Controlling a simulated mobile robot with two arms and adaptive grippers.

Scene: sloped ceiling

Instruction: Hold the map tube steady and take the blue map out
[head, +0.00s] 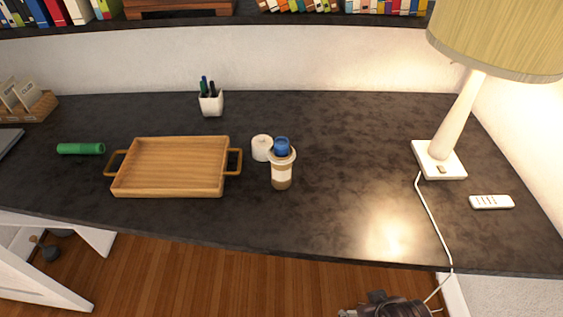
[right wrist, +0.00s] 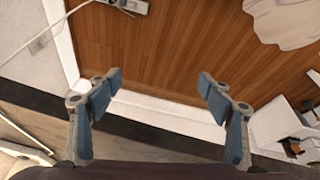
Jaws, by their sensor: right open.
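The map tube (head: 281,178) stands upright on the dark desk, tan with a pale band and a wider rim. The rolled blue map (head: 282,146) sits in it, its top sticking out above the rim. Nothing touches the tube. My right gripper (right wrist: 160,84) is open and empty in the right wrist view, with wooden floor and a white skirting board behind its fingers. Part of my right arm shows at the bottom edge of the head view, in front of the desk. My left gripper is not in view.
A white candle-like cylinder (head: 262,148) stands just behind and left of the tube. A wooden tray (head: 170,165) lies to its left, with a green roll (head: 80,149) beyond. A pen cup (head: 211,104), lamp (head: 439,160) and remote (head: 491,202) stand apart. Desk right of the tube is clear.

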